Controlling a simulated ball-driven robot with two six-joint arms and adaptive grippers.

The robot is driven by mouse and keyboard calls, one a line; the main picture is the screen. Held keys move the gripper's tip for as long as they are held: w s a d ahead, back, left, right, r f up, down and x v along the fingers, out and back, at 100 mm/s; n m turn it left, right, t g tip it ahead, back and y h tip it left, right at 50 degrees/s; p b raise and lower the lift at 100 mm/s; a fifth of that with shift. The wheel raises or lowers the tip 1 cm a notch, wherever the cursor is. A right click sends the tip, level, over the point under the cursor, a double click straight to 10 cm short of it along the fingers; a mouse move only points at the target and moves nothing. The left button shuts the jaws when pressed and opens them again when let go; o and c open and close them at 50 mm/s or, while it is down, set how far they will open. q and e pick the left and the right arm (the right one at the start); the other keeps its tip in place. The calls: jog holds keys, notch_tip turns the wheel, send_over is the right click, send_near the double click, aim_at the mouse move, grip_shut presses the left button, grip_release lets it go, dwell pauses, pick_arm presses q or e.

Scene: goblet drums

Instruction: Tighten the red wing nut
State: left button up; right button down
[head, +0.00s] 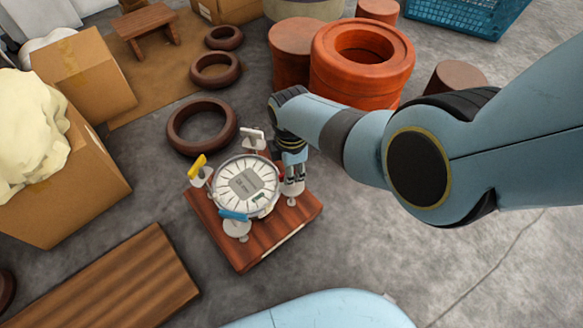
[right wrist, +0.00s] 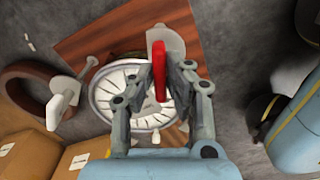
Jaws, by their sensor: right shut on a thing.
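The red wing nut (right wrist: 159,72) stands upright between the fingers of my right gripper (right wrist: 161,78) in the right wrist view. My right gripper is shut on it. In the head view my right gripper (head: 293,182) is at the right side of the round drum head (head: 246,184) and mostly hides the red nut. The drum head is pale with radial lines and a grey display, and sits on a reddish wooden board (head: 262,242). A yellow wing nut (head: 197,166), a white one (head: 253,138) and a blue one (head: 234,215) stand around its rim. My left gripper is not in view.
A dark brown ring (head: 202,126) lies close behind the board. Cardboard boxes (head: 78,190) stand at the left and a wooden plank (head: 112,285) lies at the front left. Orange-red drum forms (head: 362,62) stand behind my right arm. Grey floor at the right is clear.

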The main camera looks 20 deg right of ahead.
jog(key=m, duration=0.6)
jog(key=shift+m+p, duration=0.3)
jog(key=shift+p, duration=0.05)
jog(key=m, duration=0.2)
jog(key=shift+m, duration=0.3)
jog(key=m, duration=0.3)
jog(key=shift+m, duration=1.2)
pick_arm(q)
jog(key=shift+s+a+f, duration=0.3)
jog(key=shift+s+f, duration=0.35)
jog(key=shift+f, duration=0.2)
pick_arm(e)
jog(key=shift+m, duration=0.5)
